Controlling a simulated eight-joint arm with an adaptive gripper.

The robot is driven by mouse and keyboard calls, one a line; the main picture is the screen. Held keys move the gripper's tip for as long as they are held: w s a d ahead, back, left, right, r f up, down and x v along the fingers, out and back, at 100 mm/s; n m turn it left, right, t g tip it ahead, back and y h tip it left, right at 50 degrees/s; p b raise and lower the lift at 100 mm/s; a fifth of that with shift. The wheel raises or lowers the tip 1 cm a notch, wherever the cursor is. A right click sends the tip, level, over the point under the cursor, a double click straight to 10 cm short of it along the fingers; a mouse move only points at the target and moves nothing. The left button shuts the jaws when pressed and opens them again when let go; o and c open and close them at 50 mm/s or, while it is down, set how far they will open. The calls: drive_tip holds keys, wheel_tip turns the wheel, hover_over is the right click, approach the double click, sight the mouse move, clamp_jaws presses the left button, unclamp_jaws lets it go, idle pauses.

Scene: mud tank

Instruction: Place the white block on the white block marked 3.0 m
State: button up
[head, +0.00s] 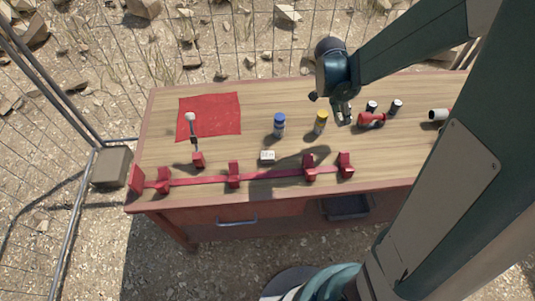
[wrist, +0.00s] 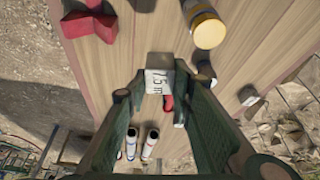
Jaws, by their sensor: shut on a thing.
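A white block marked 3.0 m (head: 267,156) lies on the wooden table, left of the arm and just behind the red rail. My gripper (head: 343,112) is over the table to the right of it, beside the yellow-capped jar. In the wrist view, my gripper (wrist: 160,84) is shut on a white block (wrist: 159,78) whose face reads 7.5 m. The held block is hard to make out in the head view. The 3.0 m block does not show in the wrist view.
A red rail with upright brackets (head: 233,174) runs along the table's front. A blue-capped jar (head: 279,124) and a yellow-capped jar (head: 321,122) stand between my gripper and the red cloth (head: 222,113). A red tool (head: 371,120) lies right of my gripper.

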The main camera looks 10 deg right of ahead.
drive_tip(key=s+a+r+n+p, duration=0.1)
drive_tip(key=s+a, duration=0.2)
drive_tip(key=a, duration=1.1)
drive_tip(key=s+a+r+n+p, duration=0.1)
drive_tip(key=s+a, duration=0.3)
drive_tip(key=a, duration=1.1)
drive_tip(key=shift+r+t, duration=0.4)
drive_tip(key=shift+r, duration=0.05)
drive_tip(key=shift+f, duration=0.1)
approach(271, 153)
drive_tip(key=shift+w+d+b, duration=0.25)
drive_tip(key=shift+d+b, duration=0.2)
drive_tip(key=shift+d, duration=0.4)
drive_tip(key=shift+f+b, duration=0.35)
drive_tip(key=shift+f, duration=1.6)
drive_tip(key=shift+f, duration=0.15)
drive_tip(key=o, duration=0.9)
drive_tip(key=shift+c, duration=0.2)
